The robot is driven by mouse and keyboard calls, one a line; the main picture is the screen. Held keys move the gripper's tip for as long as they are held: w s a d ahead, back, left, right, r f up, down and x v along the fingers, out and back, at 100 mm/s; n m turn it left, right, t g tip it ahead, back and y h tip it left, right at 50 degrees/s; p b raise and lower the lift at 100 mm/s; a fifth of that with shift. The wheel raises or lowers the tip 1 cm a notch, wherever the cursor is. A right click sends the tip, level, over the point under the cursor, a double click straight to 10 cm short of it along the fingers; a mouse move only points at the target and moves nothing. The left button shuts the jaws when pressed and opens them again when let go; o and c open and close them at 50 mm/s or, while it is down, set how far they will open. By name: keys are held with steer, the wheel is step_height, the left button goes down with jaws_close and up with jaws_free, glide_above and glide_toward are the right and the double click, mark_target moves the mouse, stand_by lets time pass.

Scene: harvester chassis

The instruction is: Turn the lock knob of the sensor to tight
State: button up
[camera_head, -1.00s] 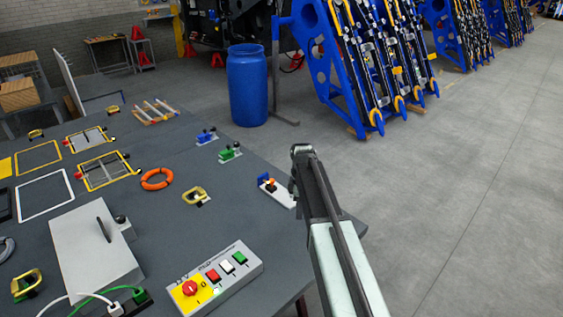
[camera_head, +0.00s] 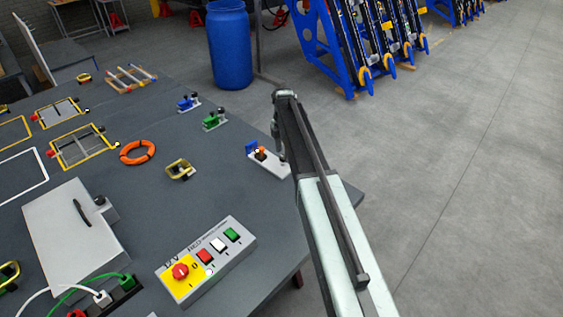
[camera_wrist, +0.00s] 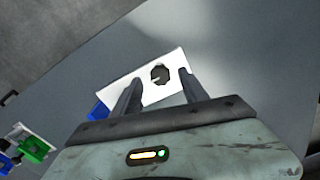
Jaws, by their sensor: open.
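The sensor is a small white plate (camera_head: 270,163) with a blue block and an orange part, near the table's right edge in the head view. In the wrist view its white plate (camera_wrist: 135,77) fills the middle, with a dark round knob (camera_wrist: 160,73) bearing a small light mark. A blue corner (camera_wrist: 98,110) shows at the plate's left. My gripper (camera_wrist: 159,78) is open, its two fingers on either side of the knob in the picture. I cannot tell whether they touch it or are above it. In the head view my gripper (camera_head: 279,146) hangs at the plate's right end, partly hidden.
A green unit (camera_head: 213,121) and a blue unit (camera_head: 188,103) stand farther back on the table (camera_head: 190,205). The table's right edge is close to my arm.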

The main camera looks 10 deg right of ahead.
steer(key=shift+s+f+b, duration=0.1)
steer(key=shift+f+b, duration=0.25)
steer(key=shift+f, duration=0.55)
steer(key=shift+r, duration=0.1)
jaws_close()
steer(key=shift+a, duration=0.2)
steer(key=shift+d, duration=0.15)
